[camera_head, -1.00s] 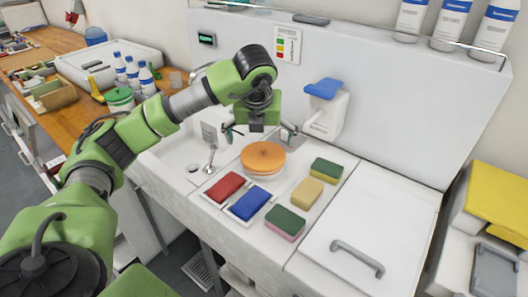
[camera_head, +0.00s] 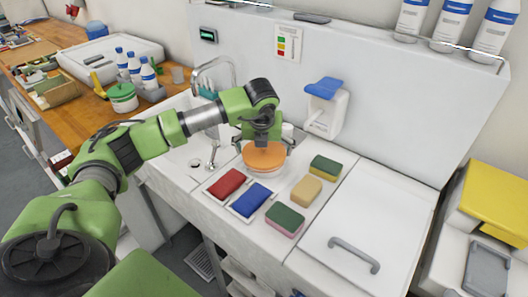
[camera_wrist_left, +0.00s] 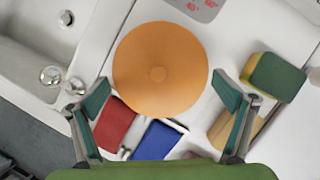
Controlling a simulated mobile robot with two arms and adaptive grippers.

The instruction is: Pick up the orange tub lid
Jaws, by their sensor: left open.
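My left gripper (camera_head: 262,142) is just above the lid, pointing down. In the left wrist view its two fingers (camera_wrist_left: 160,96) are wide apart, one toward each side of the lid, with nothing between them held. Whether the fingertips touch the lid cannot be told. My right gripper is not in view.
A soap dispenser (camera_head: 325,108) is on the wall behind. The sink (camera_head: 186,158) and its tap are to the left.

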